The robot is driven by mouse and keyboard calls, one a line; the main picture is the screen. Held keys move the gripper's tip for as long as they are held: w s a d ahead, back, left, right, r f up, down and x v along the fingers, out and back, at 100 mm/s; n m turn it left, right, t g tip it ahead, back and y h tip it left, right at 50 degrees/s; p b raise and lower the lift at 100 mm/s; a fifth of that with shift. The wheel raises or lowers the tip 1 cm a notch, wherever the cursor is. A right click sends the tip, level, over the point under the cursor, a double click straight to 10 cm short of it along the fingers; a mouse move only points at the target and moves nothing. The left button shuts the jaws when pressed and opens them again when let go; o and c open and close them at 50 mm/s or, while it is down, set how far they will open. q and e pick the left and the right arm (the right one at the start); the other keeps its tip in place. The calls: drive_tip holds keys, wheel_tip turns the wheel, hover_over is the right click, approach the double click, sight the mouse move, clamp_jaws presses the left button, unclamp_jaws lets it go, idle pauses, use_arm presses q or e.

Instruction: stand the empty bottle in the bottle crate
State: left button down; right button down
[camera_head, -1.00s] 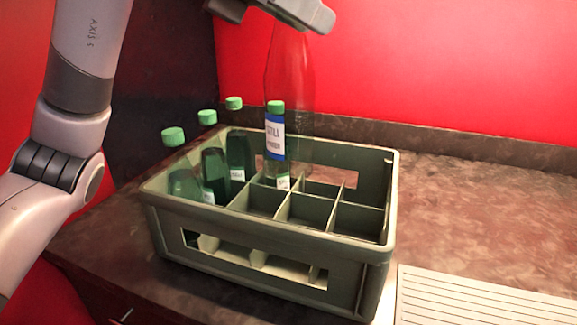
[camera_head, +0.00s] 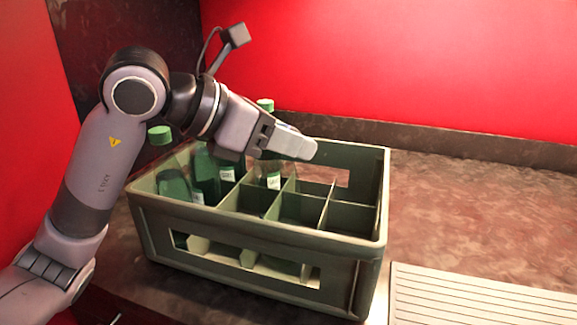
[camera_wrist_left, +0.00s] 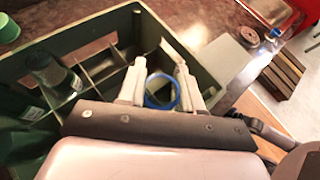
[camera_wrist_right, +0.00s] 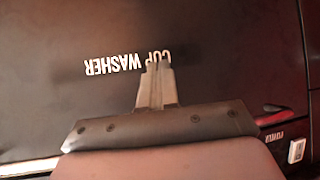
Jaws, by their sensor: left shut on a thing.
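The green bottle crate (camera_head: 255,232) stands on the counter, with several green-capped bottles (camera_head: 173,184) in its left compartments and empty compartments in front and at right. My left gripper (camera_head: 304,150) is low over the crate's back middle part. In the left wrist view its fingers (camera_wrist_left: 160,88) are shut on the empty bottle, whose blue ring (camera_wrist_left: 148,101) shows between them. The clear body is mostly hidden in the head view, so I cannot tell whether its base touches the crate floor. My right gripper (camera_wrist_right: 157,85) is shut and empty, seen only in its wrist view.
A ribbed white drain tray (camera_head: 480,295) lies right of the crate. The brown counter (camera_head: 470,200) is clear behind it. A red wall (camera_head: 420,70) rises at the back. A dark panel lettered "CUP WASHER" (camera_wrist_right: 115,66) faces my right gripper.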

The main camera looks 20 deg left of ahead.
sight(288, 166)
use_arm(q)
drive_tip(key=shift+f, duration=1.95)
drive_tip(key=c, duration=0.7)
unclamp_jaws()
drive_tip(key=shift+c, duration=0.2)
drive_tip(key=v, duration=1.2)
drive_tip(key=shift+p, duration=0.3)
drive_tip(key=shift+s, duration=0.1)
